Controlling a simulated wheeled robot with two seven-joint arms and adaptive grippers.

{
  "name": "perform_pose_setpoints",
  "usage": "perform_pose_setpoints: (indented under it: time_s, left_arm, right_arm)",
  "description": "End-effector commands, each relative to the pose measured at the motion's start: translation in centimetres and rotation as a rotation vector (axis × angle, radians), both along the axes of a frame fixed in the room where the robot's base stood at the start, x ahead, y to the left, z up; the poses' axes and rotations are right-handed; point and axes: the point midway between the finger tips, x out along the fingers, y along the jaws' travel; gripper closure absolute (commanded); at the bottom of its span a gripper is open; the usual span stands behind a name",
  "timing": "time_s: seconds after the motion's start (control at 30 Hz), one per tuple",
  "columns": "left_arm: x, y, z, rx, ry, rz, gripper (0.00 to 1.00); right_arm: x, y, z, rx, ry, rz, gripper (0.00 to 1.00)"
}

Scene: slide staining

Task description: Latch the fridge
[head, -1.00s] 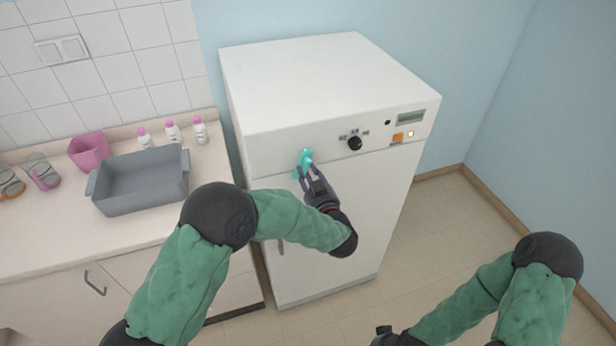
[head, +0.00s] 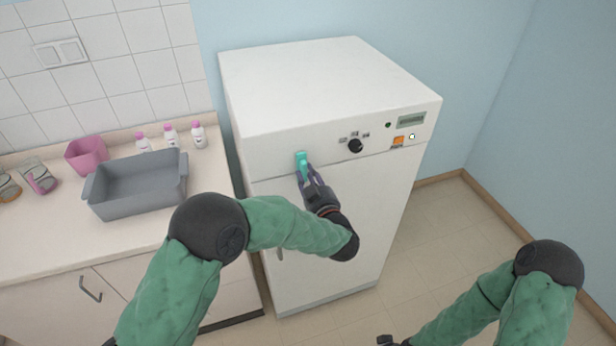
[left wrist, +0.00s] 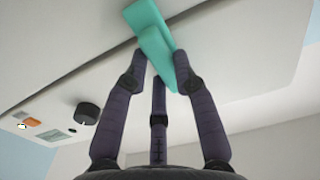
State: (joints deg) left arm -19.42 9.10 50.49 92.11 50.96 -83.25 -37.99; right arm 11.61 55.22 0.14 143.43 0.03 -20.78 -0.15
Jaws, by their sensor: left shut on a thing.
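The white fridge (head: 345,230) stands against the wall with its door closed flush. A teal latch (head: 301,158) sits on the front at the seam between the top panel and the door. It points straight down across the seam in the head view. My left gripper (head: 306,175) is shut on the latch's lower end. In the left wrist view, the fingers close around the teal latch (left wrist: 156,45), and the seam runs behind it. My right gripper (head: 388,341) shows only in part at the bottom edge, and its fingers cannot be made out.
The top panel carries a black knob (head: 355,146), an orange switch (head: 398,141) and a small display (head: 411,121). On the counter at left stand a grey basin (head: 138,187), a pink container (head: 86,155) and white bottles with pink caps (head: 198,136). The floor at right is clear.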

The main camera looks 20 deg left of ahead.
Motion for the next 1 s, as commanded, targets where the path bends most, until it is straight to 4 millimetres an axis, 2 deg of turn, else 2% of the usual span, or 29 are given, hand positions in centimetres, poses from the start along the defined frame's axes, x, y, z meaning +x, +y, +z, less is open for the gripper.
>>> perform_pose_setpoints:
  time_s: [0.17, 0.2, 0.27, 0.67, 0.83, 1.0]
  left_arm:
    - [-0.1, -0.1, -0.3, -0.003, 0.006, -0.002, 1.0]
    - [-0.1, -0.1, -0.3, -0.003, 0.006, -0.002, 0.67]
    - [-0.1, -0.1, -0.3, -0.003, 0.006, -0.001, 0.5]
    - [-0.2, -0.2, -0.1, -0.001, 0.002, -0.002, 0.48]
    - [-1.8, -1.4, 0.0, -0.001, 0.001, -0.004, 0.48]
    - [-4.6, -3.3, 0.0, 0.0, 0.002, -0.007, 0.48]
  right_arm:
    - [0.0, 0.0, 0.0, 0.0, 0.0, 0.0, 1.0]
    - [0.0, 0.0, 0.0, 0.0, 0.0, 0.0, 1.0]
    - [0.0, 0.0, 0.0, 0.0, 0.0, 0.0, 1.0]
    - [0.0, 0.0, 0.0, 0.0, 0.0, 0.0, 1.0]
    - [0.0, 0.0, 0.0, 0.0, 0.0, 0.0, 1.0]
    - [0.0, 0.0, 0.0, 0.0, 0.0, 0.0, 1.0]
